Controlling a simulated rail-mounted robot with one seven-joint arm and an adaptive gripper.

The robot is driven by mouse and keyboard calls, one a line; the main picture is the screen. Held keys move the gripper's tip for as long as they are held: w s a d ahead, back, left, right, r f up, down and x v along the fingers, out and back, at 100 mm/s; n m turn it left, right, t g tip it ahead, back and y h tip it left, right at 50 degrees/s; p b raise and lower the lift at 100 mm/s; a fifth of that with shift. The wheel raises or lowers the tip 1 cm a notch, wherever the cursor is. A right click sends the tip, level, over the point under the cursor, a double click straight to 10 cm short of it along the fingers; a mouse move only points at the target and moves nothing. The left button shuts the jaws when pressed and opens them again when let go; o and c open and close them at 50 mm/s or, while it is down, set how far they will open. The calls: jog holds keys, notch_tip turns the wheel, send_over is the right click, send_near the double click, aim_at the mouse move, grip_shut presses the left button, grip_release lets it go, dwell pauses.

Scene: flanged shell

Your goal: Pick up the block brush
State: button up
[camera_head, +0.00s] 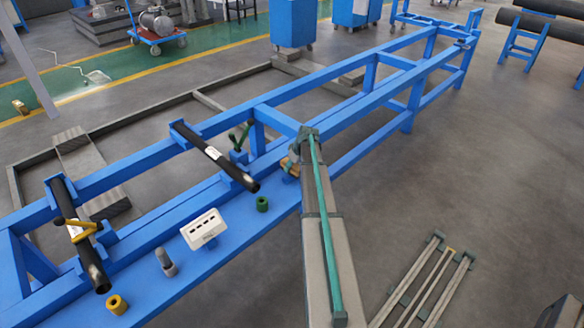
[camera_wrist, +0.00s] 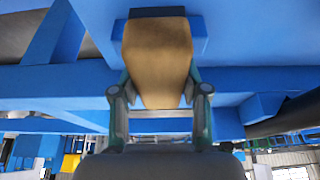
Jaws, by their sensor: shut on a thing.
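The block brush (camera_wrist: 157,60) is a tan wooden block with a dark band at its far end. In the wrist view it sits between the two fingers of my gripper (camera_wrist: 159,90), which is shut on its sides. In the head view a small brown part of the brush (camera_head: 286,164) shows beside the end of my arm, over the blue frame. My arm hides most of the gripper and brush there. I cannot tell whether the brush touches the blue surface.
The blue frame (camera_head: 160,278) carries two dark pipes (camera_head: 222,164), a white slotted box (camera_head: 203,228), a green ring (camera_head: 262,204), a yellow ring (camera_head: 117,304) and a grey cylinder (camera_head: 166,262). A green-handled item (camera_head: 240,142) stands left of my gripper.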

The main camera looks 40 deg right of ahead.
jog(key=shift+r, duration=0.6)
jog(key=s+a+r+b, duration=0.2)
jog(key=s+a+r, duration=0.5)
jog(key=s+r, duration=0.5)
jog(key=shift+a+b, duration=0.15)
jog(key=shift+b, duration=0.2)
jog(key=shift+r, duration=0.1)
